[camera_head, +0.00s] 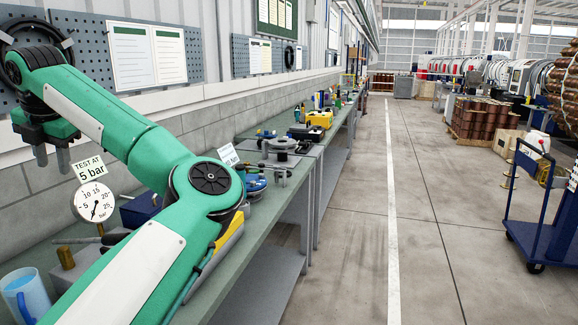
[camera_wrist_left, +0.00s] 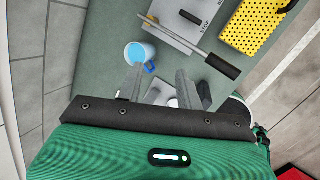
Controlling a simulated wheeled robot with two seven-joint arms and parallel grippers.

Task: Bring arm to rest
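My left arm reaches in from the left in the head view, bent at the elbow and raised over the workbench (camera_head: 262,218). My left gripper (camera_head: 52,160) hangs at the far left by the wall, fingers pointing down. It also shows in the left wrist view (camera_wrist_left: 160,72), with its two fingers apart and nothing held between them. The bench top (camera_wrist_left: 100,40) lies beyond the fingers there. My right arm and gripper are not in view.
A blue mug (camera_head: 27,296) and a pressure gauge (camera_head: 94,200) stand on the near bench. A blue trolley (camera_head: 540,225) stands right; the aisle is clear.

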